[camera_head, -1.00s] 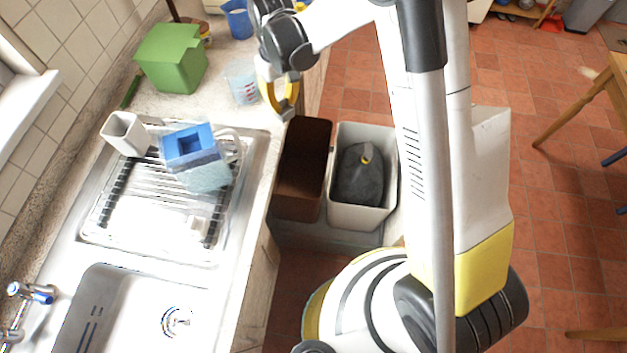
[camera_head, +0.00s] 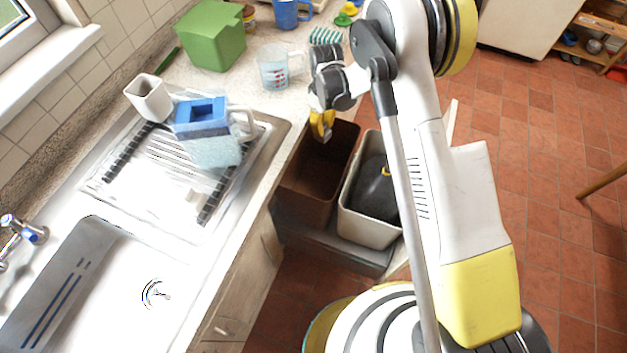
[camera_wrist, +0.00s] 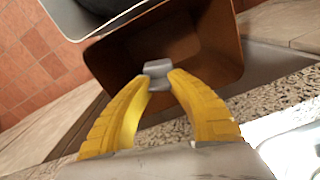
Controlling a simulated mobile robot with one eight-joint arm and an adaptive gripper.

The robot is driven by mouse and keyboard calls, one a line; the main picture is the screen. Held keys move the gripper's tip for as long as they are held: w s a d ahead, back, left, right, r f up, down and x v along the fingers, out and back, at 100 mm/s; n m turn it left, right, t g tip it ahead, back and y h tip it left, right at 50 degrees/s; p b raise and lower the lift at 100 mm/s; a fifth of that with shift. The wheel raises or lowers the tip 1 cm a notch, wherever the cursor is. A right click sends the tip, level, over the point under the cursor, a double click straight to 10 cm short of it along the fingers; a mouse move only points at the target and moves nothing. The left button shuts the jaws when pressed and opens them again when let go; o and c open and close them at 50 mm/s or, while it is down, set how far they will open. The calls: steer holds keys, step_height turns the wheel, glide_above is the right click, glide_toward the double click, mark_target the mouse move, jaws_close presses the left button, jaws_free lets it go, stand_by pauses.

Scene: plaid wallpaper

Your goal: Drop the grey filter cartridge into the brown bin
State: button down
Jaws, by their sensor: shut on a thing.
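My gripper (camera_wrist: 160,78) has yellow fingers shut on the grey filter cartridge (camera_wrist: 158,68), a small grey piece between the fingertips in the wrist view. Behind it in that view is the open brown bin (camera_wrist: 222,40), and the cartridge appears against the bin's interior. The bin's visible inside looks empty.
A white bin (camera_head: 354,222) with a dark bag (camera_head: 376,190) stands right beside the brown bin. The counter to the left holds a measuring jug (camera_head: 273,67), a green box (camera_head: 210,36), a blue caddy (camera_head: 201,116) and a white cup (camera_head: 149,98).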

steer(key=shift+f+b, duration=0.5)
steer(key=shift+f, duration=1.35)
steer(key=c, duration=1.2)
jaws_free()
step_height(320, 180, up, 12)
steer(key=shift+r, duration=0.1)
